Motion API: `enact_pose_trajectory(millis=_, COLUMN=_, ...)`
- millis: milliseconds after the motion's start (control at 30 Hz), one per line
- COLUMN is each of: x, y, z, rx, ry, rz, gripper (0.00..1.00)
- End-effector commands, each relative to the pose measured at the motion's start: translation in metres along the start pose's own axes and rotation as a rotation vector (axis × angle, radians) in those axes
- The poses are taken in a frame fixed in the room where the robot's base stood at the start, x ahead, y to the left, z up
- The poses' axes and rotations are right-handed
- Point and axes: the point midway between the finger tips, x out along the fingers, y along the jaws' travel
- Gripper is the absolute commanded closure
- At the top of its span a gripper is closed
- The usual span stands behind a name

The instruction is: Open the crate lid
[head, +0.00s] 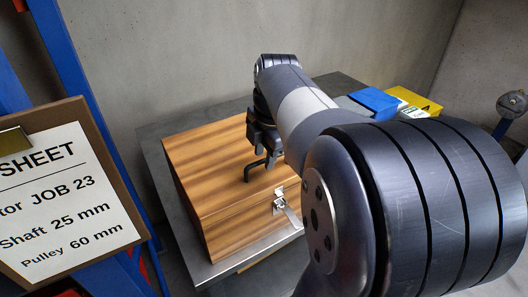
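A wooden crate (230,232) with striped brown grain stands on a grey metal table. Its lid (205,165) lies flat and shut on top. A metal latch (280,202) sits on the crate's front side near the right, with a plate hanging outward below it. A dark bent handle (257,166) stands up from the lid. My gripper (266,150) points down over the lid, right at the handle's upper end. Its fingers are dark and small here, so I cannot tell whether they grip the handle. My arm covers the crate's right side.
The metal table (262,256) has a narrow bare strip in front of the crate. Blue (375,101) and yellow (412,99) items lie behind my arm. A clipboard job sheet (60,200) and blue frame posts (75,70) stand at the left.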

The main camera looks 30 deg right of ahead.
Motion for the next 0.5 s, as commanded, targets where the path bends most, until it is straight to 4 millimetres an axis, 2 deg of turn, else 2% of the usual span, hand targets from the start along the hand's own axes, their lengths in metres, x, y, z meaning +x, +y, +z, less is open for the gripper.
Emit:
enact_pose_trajectory(millis=233, x=0.0008, y=0.0, z=-0.0001, rx=0.0, ry=0.0, rz=0.0, gripper=0.67)
enact_pose_trajectory(millis=500, x=0.0006, y=-0.0001, z=-0.0001, rx=0.0, ry=0.0, rz=0.0, gripper=0.9)
